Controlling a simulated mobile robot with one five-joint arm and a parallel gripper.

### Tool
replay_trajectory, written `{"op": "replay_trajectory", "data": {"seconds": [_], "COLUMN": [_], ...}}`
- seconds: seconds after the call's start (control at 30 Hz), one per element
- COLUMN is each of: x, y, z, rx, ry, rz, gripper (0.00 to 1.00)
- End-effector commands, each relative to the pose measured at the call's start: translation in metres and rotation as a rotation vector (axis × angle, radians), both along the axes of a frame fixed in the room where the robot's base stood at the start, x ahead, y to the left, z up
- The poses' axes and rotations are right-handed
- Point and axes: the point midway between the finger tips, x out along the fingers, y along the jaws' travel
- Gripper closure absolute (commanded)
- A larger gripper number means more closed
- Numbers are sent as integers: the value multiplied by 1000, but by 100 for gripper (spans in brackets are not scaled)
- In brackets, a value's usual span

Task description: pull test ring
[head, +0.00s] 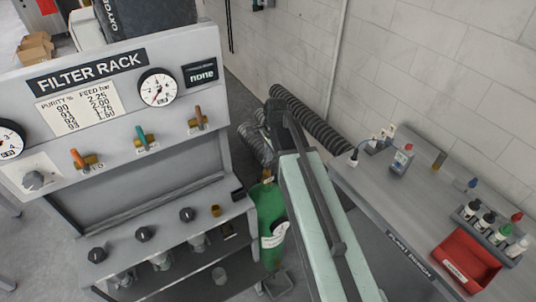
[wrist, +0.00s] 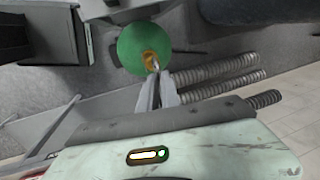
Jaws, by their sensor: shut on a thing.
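A green cylinder (head: 270,215) stands between the filter rack and the bench, partly hidden behind my arm. In the wrist view the green cylinder (wrist: 135,45) shows from above, with a brass fitting (wrist: 149,57) on it. A small, pale metal test ring (wrist: 155,65) shows at the fitting's edge. My gripper (wrist: 157,73) has its grey fingers closed together at the ring, and their tips cover part of it. In the head view the fingers are hidden behind my arm.
The filter rack (head: 120,75) with gauges, levers and knobs stands close on the left. A bench (head: 385,190) with bottles and a red tray (head: 466,262) is on the right. Ribbed hoses (head: 310,120) run behind the cylinder by the wall.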

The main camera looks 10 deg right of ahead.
Motion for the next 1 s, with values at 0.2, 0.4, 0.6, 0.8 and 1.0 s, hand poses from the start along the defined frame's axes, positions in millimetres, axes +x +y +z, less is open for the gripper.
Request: {"op": "replay_trajectory", "data": {"seconds": [0.2, 0.4, 0.6, 0.8, 1.0], "x": [0, 0, -3, -9, -14], "y": [0, 0, -1, -3, -4], "z": [0, 1, 18, 55, 79], "rx": [0, 0, 0, 0, 0], "ry": [-1, -1, -1, -1, 0], "rz": [0, 0, 0, -1, 0], "gripper": [71, 71, 71, 71, 71]}}
